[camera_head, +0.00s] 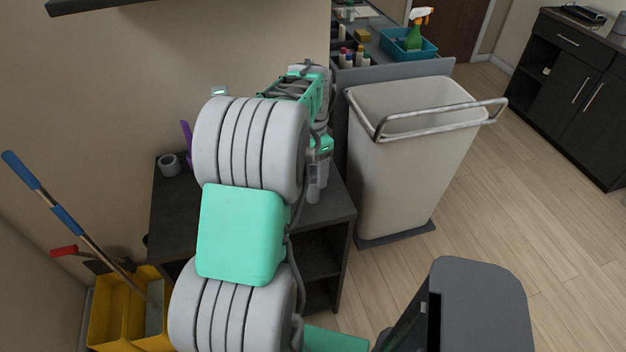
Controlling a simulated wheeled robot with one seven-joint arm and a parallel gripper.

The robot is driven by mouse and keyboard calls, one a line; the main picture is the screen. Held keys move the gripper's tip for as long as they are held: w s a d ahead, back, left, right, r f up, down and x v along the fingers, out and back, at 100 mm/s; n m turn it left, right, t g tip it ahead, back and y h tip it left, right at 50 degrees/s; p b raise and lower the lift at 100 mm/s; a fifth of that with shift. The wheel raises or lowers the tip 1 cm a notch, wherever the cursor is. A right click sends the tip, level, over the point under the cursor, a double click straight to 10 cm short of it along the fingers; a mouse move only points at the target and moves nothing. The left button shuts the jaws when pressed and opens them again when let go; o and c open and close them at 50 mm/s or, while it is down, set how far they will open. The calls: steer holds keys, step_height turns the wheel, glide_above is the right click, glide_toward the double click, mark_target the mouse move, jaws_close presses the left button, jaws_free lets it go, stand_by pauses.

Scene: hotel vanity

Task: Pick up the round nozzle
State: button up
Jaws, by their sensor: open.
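A small round grey piece with a dark opening (169,165), which looks like the round nozzle, sits on the dark vanity top (170,205), near the wall and left of my arm. My gripper (315,180) is mostly hidden behind my arm. Its end points down over the right part of the vanity top, well to the right of the round piece. It is open, and I see nothing held in it. My arm hides the middle of the vanity top.
A purple object (186,132) stands close behind the round piece. A large beige bin (400,185) with a metal handle stands right of the vanity. A yellow mop bucket (108,310) is at lower left. Wooden floor (510,220) is open at right.

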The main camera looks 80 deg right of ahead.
mark_target(313, 193)
step_height(313, 193, down, 3)
steer(key=shift+r, duration=0.1)
steer(key=c, duration=1.4)
steer(key=shift+c, duration=0.2)
steer(key=shift+r, duration=0.1)
